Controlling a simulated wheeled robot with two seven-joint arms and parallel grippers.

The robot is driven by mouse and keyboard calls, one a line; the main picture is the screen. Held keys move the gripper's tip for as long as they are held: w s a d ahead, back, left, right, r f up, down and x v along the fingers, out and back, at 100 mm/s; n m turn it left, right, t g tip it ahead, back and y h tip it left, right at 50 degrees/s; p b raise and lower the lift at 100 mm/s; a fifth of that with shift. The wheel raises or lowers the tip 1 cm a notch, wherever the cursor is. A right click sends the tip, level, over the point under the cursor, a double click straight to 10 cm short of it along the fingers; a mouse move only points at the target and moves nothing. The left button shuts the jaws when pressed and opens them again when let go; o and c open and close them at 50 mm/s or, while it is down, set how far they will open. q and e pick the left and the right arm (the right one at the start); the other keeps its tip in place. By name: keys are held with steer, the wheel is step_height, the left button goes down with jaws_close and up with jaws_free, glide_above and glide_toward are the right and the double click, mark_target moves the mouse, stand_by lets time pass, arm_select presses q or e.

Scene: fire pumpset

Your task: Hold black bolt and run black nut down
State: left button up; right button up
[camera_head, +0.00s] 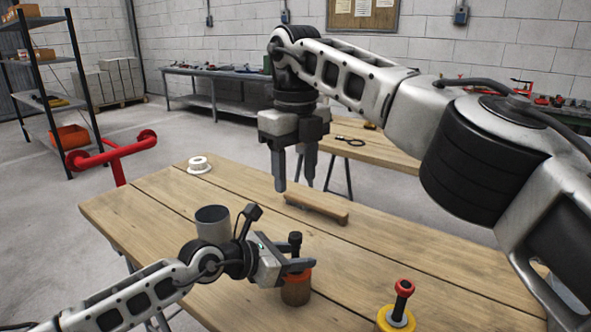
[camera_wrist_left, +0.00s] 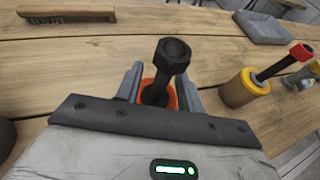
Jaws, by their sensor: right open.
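A black bolt (camera_head: 295,252) stands upright in a round wooden block (camera_head: 296,293) with an orange collar. A wider black piece at its top, which looks like the black nut (camera_wrist_left: 173,52), shows in the left wrist view. My left gripper (camera_head: 302,268) is low at the block, one finger on each side of the bolt at collar height; in the left wrist view the fingers (camera_wrist_left: 160,78) lie close to the collar, and contact is unclear. My right gripper (camera_head: 294,188) points down, open and empty, above and behind the bolt.
A yellow-topped block (camera_head: 396,318) holding a black bolt with a red top stands to the right. A wooden brush (camera_head: 316,208) lies behind the bolt. A white roll (camera_head: 199,164) is at the far left, and a grey cup (camera_head: 213,222) stands behind my left wrist.

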arm_select(q)
steer(key=b+v, duration=0.1)
steer(key=v, duration=1.5)
